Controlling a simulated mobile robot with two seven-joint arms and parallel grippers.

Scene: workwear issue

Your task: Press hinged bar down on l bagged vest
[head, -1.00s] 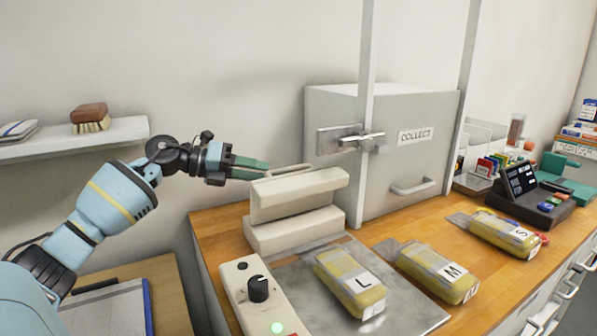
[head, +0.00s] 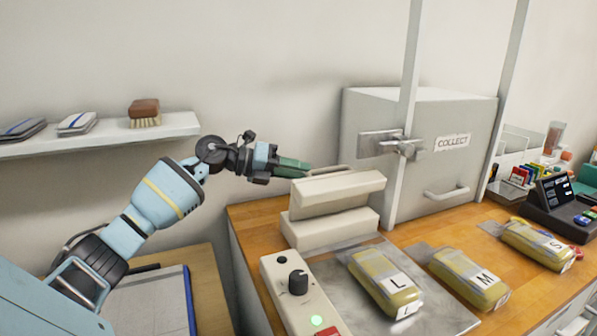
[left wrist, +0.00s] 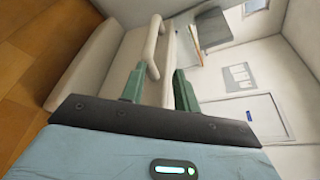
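The cream hinged bar (head: 338,188) is raised above its cream base (head: 332,230), with a gap between them. A thin loop handle (head: 328,170) sticks up behind the bar. My left gripper (head: 308,170) is at this handle, with green fingers. In the left wrist view the fingers (left wrist: 159,88) are apart and the handle (left wrist: 152,50) reaches in between them; contact is unclear. The L bagged vest (head: 385,282), yellow in clear wrap, lies on the metal plate (head: 435,318) in front of the base. My right gripper is out of view.
A control box (head: 296,285) with a black knob and lit green lamp stands left of the plate. M (head: 470,278) and S (head: 540,243) bagged vests lie to the right. The grey COLLECT box (head: 440,170) and a white post (head: 406,130) stand close behind the bar.

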